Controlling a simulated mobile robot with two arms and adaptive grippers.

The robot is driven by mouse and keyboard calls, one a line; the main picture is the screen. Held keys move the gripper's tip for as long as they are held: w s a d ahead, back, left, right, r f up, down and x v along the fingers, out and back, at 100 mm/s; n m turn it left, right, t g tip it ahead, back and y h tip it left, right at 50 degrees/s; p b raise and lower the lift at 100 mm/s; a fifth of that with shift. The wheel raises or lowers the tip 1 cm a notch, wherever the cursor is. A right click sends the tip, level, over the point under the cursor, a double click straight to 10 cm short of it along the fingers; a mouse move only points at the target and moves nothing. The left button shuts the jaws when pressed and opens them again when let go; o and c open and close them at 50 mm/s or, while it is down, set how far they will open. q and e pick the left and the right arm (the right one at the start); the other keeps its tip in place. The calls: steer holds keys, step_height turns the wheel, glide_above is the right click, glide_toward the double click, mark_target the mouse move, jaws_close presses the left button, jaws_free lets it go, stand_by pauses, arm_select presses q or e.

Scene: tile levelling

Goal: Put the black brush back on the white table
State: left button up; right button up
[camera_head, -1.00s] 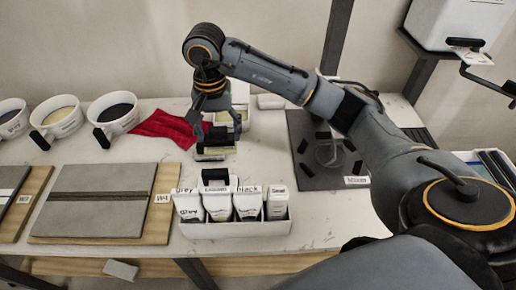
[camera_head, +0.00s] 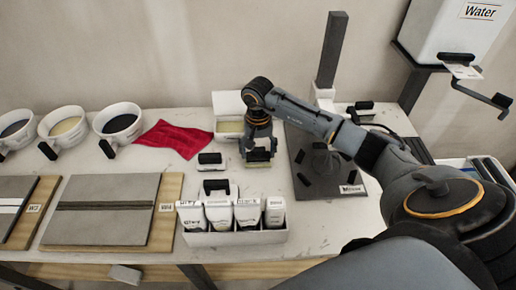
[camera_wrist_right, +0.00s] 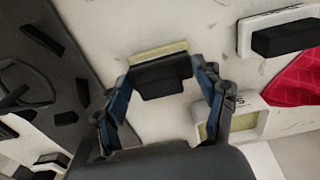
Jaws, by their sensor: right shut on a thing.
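My right gripper (camera_head: 258,143) is shut on the black brush (camera_head: 258,156), a black block with a pale yellow strip along its edge. In the right wrist view the brush (camera_wrist_right: 160,75) lies between the two fingertips (camera_wrist_right: 165,82). It is over the white table (camera_head: 325,225), just left of the dark grey board. I cannot tell whether the brush touches the tabletop. My left gripper is not in view.
A dark board (camera_head: 335,183) with a black tool is right of the brush. White blocks with black handles (camera_head: 211,163) and a white rack of bags (camera_head: 235,238) stand left and in front. A white box (camera_head: 228,104) is behind; a red cloth (camera_head: 176,138) lies left.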

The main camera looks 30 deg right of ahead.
steer(key=shift+f, duration=0.15)
steer(key=shift+f+b, duration=0.2)
steer(key=shift+b, duration=0.1)
steer(key=o, duration=1.4)
steer(key=shift+r, duration=0.1)
